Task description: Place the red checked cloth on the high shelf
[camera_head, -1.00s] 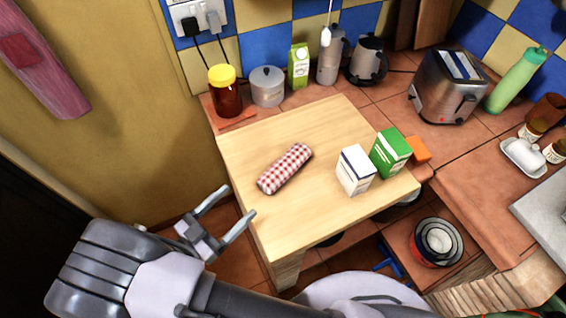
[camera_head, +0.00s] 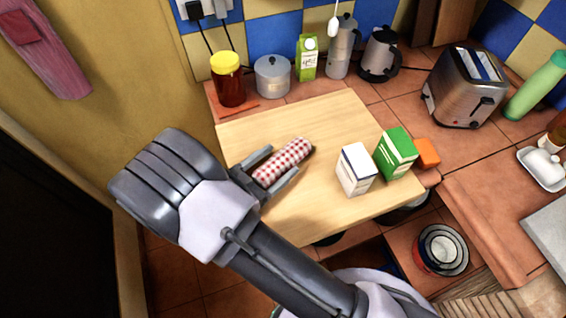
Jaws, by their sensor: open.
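The red checked cloth (camera_head: 284,160) is a rolled red-and-white bundle lying on the light wooden board (camera_head: 328,207). My gripper (camera_head: 276,167) is open at the cloth, with one finger along its upper left side and the other along its lower right side. The cloth's near end lies between the fingers and its far end sticks out past them. I cannot tell whether the fingers touch it or how high they are above the board. No high shelf can be made out in this view.
A white carton (camera_head: 355,169) and a green carton (camera_head: 396,153) stand on the board, right of the cloth. Behind are a yellow-lidded jar (camera_head: 229,80), a grey pot (camera_head: 272,76), a green-and-white carton (camera_head: 307,57) and a kettle (camera_head: 380,55). A toaster (camera_head: 464,88) stands at right.

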